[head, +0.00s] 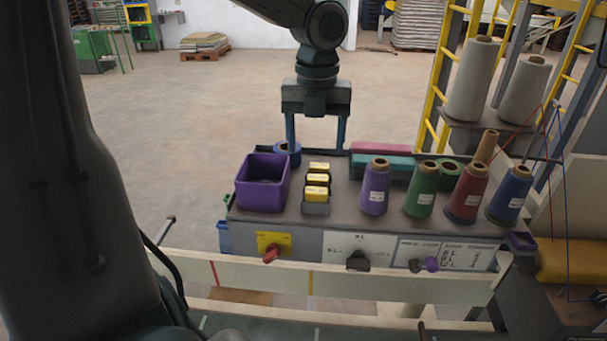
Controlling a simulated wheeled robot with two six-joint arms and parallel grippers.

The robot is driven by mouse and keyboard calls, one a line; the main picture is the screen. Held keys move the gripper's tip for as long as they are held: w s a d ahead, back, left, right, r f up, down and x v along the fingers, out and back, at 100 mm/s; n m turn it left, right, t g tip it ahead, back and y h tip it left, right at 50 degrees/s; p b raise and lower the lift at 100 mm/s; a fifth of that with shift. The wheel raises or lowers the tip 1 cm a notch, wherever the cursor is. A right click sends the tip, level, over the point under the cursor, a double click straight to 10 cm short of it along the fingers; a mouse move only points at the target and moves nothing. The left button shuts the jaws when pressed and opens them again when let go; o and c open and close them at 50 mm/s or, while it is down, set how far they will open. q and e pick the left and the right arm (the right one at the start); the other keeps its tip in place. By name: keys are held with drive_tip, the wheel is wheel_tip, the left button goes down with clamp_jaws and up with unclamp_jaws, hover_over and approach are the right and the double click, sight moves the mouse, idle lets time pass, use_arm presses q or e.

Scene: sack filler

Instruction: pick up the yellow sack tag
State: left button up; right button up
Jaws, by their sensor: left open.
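Yellow sack tags (316,191) stand in a row, one behind another, in a small dark grey holder (316,209) on the grey machine top. Three yellow pieces show, with dark gaps between them. My left gripper (316,149) is open and points down, its two fingers wide apart. In the picture its fingertips are just above and beyond the farthest tag, with nothing between them. No contact with the tags shows. My right gripper is not in view.
A purple bin (263,183) stands left of the tags, with a blue roll (287,153) behind it. Purple (375,188), green (421,192), red (467,194) and blue (509,196) thread cones stand to the right. A pale rail (350,285) runs in front, below the red knob (271,254).

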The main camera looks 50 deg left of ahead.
sight(316, 185)
use_arm(q)
wheel_tip(316, 185, down, 9)
drive_tip(key=shift+w+d+f+p, duration=0.1)
drive_tip(key=shift+w+d+p, duration=0.05)
drive_tip(key=shift+p, duration=0.45)
drive_tip(key=shift+f, duration=0.4)
drive_tip(key=shift+w+f, duration=0.1)
drive_tip(key=shift+f, duration=0.15)
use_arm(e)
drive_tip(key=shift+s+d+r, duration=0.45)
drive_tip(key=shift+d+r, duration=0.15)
use_arm(q)
drive_tip(key=c, duration=1)
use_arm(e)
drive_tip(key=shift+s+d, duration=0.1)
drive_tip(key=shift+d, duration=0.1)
